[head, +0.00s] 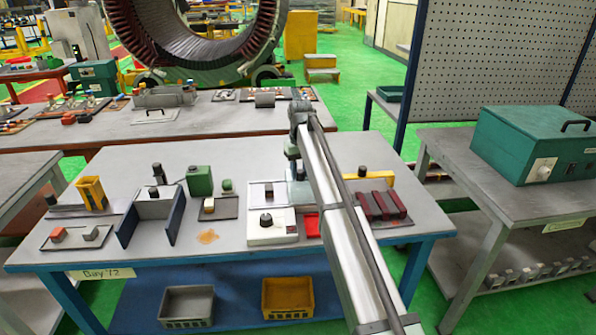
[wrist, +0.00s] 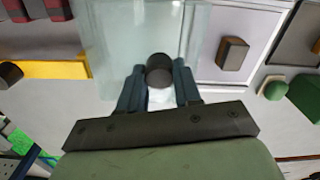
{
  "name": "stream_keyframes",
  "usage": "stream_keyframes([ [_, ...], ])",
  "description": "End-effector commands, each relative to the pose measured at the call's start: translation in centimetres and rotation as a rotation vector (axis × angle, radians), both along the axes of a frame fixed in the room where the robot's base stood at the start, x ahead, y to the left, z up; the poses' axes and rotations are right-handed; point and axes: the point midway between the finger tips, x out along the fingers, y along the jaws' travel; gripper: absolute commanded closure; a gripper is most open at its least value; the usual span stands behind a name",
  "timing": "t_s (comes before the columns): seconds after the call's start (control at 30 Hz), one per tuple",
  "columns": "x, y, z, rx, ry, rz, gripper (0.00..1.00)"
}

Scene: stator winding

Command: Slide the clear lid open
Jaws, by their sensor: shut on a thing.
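The clear lid (wrist: 115,40) is a pale see-through plate in the wrist view, with a dark round knob (wrist: 159,70). My gripper (wrist: 158,82) is shut on this knob, one finger on each side. The lid lies mostly to the left of a shallow pale tray (wrist: 204,72) and overlaps its near side. A small brown-topped block (wrist: 232,53) sits in the uncovered part of the tray. In the head view the tray (head: 258,202) shows left of my arm, with part of the lid (head: 301,196) beside it.
A yellow bar (wrist: 50,68) and dark red blocks (head: 380,205) stand on the lid's other side. A white box with a black knob (head: 268,232) and a red tray (head: 312,225) sit in front. A green canister (head: 199,181) stands farther left.

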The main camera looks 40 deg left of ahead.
Motion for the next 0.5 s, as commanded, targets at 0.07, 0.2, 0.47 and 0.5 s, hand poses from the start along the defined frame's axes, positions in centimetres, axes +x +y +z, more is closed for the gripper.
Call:
stream_keyframes([
  [0.07, 0.41, -0.31, 0.0, -0.004, -0.007, -0.003, 0.66],
  [0.2, 0.41, -0.34, 0.0, -0.005, -0.006, -0.003, 0.52],
  [0.47, 0.29, -0.25, 0.0, -0.004, -0.005, -0.003, 0.41],
  [0.5, 0.28, -0.25, 0.0, -0.004, -0.005, -0.002, 0.41],
])
